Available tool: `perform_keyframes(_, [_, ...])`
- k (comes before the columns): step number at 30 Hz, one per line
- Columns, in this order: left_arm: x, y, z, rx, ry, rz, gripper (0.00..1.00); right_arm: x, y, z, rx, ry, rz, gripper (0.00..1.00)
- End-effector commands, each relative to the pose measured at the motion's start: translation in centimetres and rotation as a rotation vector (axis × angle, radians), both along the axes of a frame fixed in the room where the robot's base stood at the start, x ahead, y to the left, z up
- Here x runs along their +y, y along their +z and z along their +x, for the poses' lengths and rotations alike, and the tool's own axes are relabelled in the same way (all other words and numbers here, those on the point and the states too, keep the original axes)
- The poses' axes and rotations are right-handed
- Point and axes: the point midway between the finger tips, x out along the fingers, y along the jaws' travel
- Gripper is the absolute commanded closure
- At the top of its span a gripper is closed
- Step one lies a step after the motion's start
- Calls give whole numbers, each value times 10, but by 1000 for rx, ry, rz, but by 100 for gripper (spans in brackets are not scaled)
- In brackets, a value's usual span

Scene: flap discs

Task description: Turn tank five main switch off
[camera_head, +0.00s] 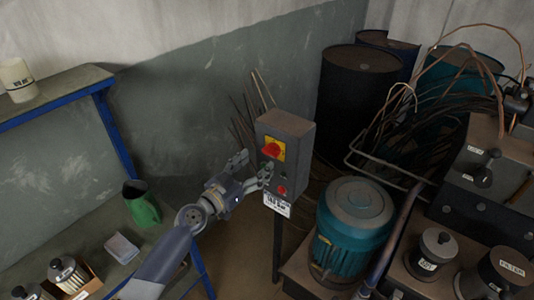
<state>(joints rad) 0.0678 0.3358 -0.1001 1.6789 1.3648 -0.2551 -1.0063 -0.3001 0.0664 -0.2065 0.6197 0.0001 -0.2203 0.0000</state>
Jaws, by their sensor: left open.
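A grey switch box (295,132) stands on a post in the middle of the head view. On its front is a red rotary switch (271,149) on a yellow plate, with a small red button (282,190) below. A white label (276,204) hangs at the box's lower edge; its print is too small to read surely. My left gripper (254,170) is open just left of the box front, below and beside the red switch. One finger overlaps the box front; I cannot tell whether it touches. My right gripper is not in view.
A teal motor (354,226) stands right of the post, with dark drums (358,95) and bent rods behind. A bench at left holds a green jug (141,204); a blue-edged shelf (60,92) bears a white container (17,80). Canisters (432,254) crowd the lower right.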

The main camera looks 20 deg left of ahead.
Motion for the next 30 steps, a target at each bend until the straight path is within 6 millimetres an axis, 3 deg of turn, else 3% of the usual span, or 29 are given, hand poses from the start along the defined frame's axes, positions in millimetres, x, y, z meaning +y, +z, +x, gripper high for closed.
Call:
perform_keyframes(3, [-8, 2, 21, 0, 0, -3, 35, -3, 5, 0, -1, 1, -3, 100])
perform_keyframes(9, [-16, 0, 44, 1, 0, -2, 35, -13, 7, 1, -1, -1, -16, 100])
perform_keyframes(22, [-20, -1, 53, 1, -1, 0, 35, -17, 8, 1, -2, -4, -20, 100])
perform_keyframes(23, [-20, -1, 53, 1, -1, 0, 37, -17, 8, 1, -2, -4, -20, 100])
perform_keyframes(28, [-20, -1, 52, 1, -1, 0, 76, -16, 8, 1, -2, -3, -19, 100])
perform_keyframes(30, [-20, -1, 52, 1, 0, 0, 79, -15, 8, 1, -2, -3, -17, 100])
